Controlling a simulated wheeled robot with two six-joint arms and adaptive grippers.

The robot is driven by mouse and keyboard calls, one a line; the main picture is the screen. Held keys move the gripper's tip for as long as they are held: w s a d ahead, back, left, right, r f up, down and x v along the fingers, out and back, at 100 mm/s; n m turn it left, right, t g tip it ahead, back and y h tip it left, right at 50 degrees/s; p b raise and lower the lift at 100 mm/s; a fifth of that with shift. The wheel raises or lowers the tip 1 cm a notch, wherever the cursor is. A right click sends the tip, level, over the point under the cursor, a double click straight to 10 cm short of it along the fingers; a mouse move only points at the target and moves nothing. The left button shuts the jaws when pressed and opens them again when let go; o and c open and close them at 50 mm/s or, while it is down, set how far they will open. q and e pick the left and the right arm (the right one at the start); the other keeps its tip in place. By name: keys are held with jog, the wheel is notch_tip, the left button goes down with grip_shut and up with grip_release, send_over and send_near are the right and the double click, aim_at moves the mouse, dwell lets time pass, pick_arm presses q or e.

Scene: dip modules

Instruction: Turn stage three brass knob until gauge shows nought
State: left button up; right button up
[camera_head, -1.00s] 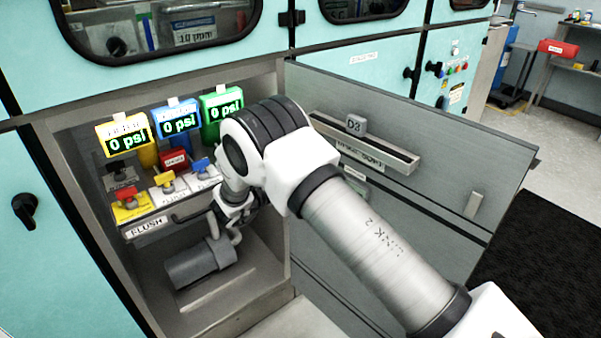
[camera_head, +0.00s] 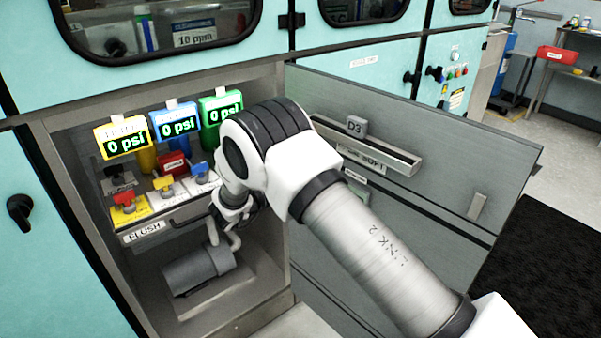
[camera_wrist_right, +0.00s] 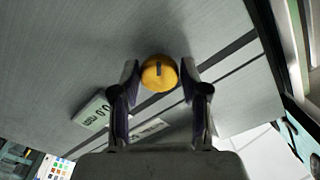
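My right gripper (camera_head: 232,212) is inside the open cabinet bay in the head view, mostly hidden by its own wrist. The yellow gauge (camera_head: 121,138), blue gauge (camera_head: 174,123) and green gauge (camera_head: 221,107) each read 0 psi. Which gauge belongs to this knob cannot be told. My left gripper is not in view.
A grey cylinder (camera_head: 198,270) lies below. The open cabinet door (camera_head: 450,150) stands behind my right arm. A FLUSH label (camera_head: 145,231) marks the shelf edge.

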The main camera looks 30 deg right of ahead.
jog(key=shift+o, duration=0.7)
jog(key=s+a, duration=0.1)
jog(key=a, duration=0.6)
jog(key=shift+s+a, duration=0.15)
jog(key=shift+a, duration=0.05)
